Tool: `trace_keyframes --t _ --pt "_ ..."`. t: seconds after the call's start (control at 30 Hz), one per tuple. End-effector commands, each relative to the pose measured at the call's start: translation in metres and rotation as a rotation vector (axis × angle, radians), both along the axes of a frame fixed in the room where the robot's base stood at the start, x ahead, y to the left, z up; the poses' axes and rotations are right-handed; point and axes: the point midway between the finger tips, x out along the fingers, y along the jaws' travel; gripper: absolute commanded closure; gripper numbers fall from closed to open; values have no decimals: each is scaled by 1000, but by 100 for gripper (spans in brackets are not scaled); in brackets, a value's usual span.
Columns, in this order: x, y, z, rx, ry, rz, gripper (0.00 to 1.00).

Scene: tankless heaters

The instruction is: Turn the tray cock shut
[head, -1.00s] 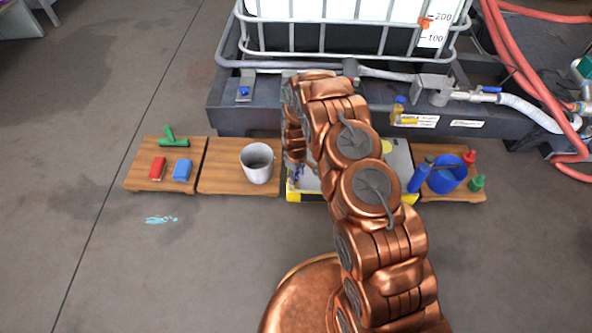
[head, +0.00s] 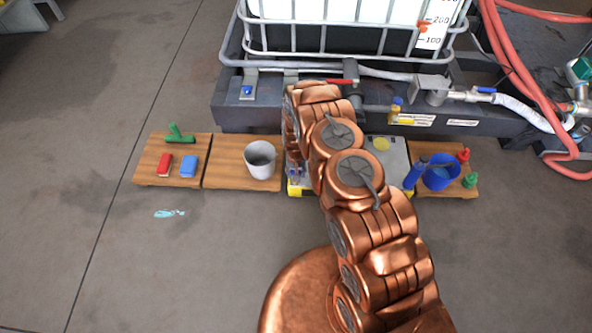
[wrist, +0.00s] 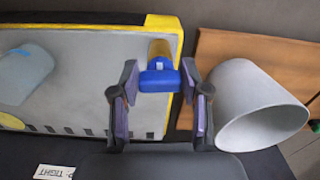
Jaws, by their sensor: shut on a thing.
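The tray (wrist: 90,85) has a grey top and yellow-and-black edges. In the head view, the tray (head: 394,158) lies on the floor, partly hidden by my arm. At its edge in the wrist view is the tray cock, with a brass-yellow body (wrist: 160,48) and a blue handle (wrist: 160,80). The handle lies crosswise between the fingers of my gripper (wrist: 159,82), which is shut on it. In the head view my arm hides most of the gripper, and the cock is too small to make out clearly.
A grey cup (head: 260,162) stands on a wooden board beside the tray; it is close to one finger in the wrist view (wrist: 255,108). A blue bucket (head: 440,176) with bottles stands on the other side. The caged tank's dark base (head: 250,115) is behind.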

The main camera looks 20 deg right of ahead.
Motion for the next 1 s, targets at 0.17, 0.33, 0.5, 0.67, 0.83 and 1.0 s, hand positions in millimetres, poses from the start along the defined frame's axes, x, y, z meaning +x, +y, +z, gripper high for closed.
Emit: trace_keyframes --t 0.17,0.33,0.5,0.67,0.83,1.0 --pt "0 0 1 0 -1 -73 89" --pt "0 1 0 0 -1 -111 89" --pt "0 1 0 1 -1 -123 89" --pt "1 1 0 1 -1 -125 89" --pt "1 1 0 1 -1 -124 53" --pt "1 1 0 1 -1 -124 36"
